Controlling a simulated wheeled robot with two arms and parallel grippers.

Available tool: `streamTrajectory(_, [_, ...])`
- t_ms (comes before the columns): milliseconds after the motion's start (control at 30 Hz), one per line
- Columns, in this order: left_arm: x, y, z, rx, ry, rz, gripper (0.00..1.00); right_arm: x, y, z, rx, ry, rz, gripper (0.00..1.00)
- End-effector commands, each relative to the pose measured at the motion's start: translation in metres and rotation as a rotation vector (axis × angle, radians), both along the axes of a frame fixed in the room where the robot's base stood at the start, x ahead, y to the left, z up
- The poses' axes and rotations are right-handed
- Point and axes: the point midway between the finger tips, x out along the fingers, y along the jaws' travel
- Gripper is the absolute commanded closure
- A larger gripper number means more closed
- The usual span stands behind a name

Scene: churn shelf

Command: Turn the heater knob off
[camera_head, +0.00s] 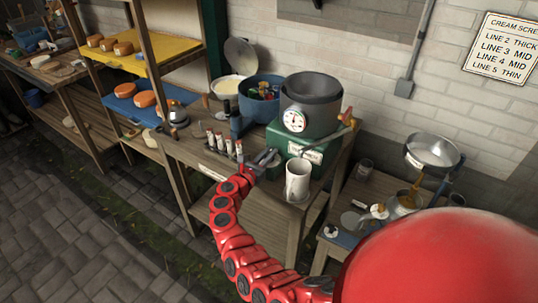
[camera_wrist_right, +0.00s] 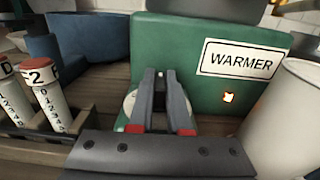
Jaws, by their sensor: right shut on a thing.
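The green warmer (camera_head: 322,158) stands on the wooden table under a dark pot with a dial gauge. Its front face with the WARMER label fills the back of the right wrist view (camera_wrist_right: 180,42). A small orange light (camera_wrist_right: 228,97) glows below the label. A pale round knob (camera_wrist_right: 130,103) on that face shows only at its edges, mostly hidden behind my fingers. My right gripper (camera_wrist_right: 161,78) is shut on the knob; its jaws also show at the warmer's front in the head view (camera_head: 266,158). I cannot read the knob's setting. My left gripper is not in view.
A white cup (camera_head: 298,181) stands close to the right of my right gripper. A rack of red-capped numbered vials (camera_wrist_right: 42,95) is close on the left. A blue tub (camera_head: 260,106) stands behind. A lower table with a metal pan (camera_head: 433,150) is at right.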

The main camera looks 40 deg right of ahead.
Motion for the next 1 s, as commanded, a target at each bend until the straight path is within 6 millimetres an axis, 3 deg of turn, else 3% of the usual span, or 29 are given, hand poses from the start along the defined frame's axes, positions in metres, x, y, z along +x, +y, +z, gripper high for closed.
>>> streamTrajectory(300, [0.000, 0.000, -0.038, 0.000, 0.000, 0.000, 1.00, -0.003, -0.001, -0.009, 0.003, -0.002, 0.089, 1.00])
streamTrajectory(500, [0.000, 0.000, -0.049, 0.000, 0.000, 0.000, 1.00, -0.003, -0.002, -0.005, 0.004, -0.002, 0.179, 1.00])
streamTrajectory(667, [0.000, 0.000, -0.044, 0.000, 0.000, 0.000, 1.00, -0.003, -0.002, -0.001, 0.003, 0.000, 0.266, 1.00])
streamTrajectory(1000, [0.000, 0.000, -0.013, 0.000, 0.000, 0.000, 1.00, -0.003, -0.002, 0.003, 0.003, 0.001, 0.451, 1.00])
